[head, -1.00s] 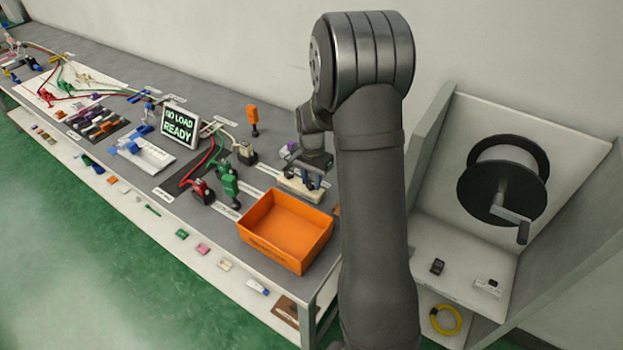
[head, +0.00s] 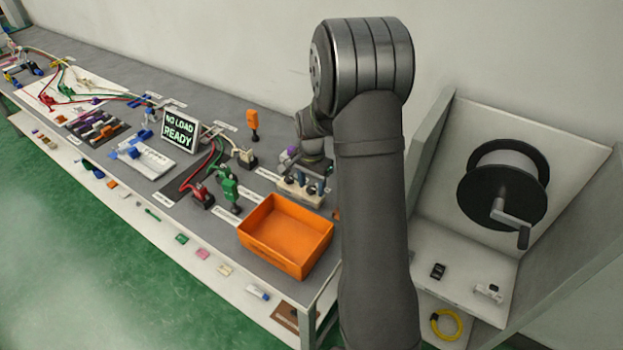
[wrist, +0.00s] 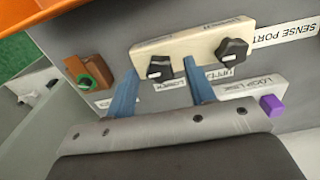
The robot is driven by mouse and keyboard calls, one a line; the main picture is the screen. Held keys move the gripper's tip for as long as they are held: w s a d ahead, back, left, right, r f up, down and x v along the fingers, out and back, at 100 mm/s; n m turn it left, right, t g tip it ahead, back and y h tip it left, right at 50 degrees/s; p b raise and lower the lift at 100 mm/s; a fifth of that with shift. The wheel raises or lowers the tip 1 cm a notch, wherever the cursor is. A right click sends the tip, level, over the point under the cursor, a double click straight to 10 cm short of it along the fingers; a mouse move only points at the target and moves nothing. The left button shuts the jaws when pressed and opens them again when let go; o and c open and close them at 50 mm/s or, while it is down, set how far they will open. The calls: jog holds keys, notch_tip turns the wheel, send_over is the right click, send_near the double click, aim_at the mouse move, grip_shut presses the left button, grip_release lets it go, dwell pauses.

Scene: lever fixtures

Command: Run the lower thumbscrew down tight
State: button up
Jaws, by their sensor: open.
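The cream fixture block (wrist: 195,48) carries two black thumbscrews in the wrist view. The left thumbscrew (wrist: 160,68) sits beside a label that seems to read LOWER; the right one (wrist: 233,51) is by a label that seems to read UPPER. My gripper (wrist: 159,66) is open, its blue fingers on either side of the left thumbscrew, with visible gaps. I cannot tell whether the fingertips are level with the knob or short of it. The block (head: 303,194) also shows in the head view, with my gripper (head: 312,182) at it, partly hidden by my arm.
An orange tray (head: 287,236) stands just in front of the block. A purple piece (wrist: 272,105) lies right of my fingers, by the LOOP LINK label. A green-ringed part (wrist: 90,84) is left of them. A white connector (head: 247,158) stands left of the block.

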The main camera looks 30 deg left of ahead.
aim_at(312, 188)
notch_tip(312, 188, up, 17)
jog(key=shift+r, duration=0.2)
dwell(0.7)
notch_tip(312, 188, down, 18)
jog(key=shift+r, duration=0.25)
dwell(0.5)
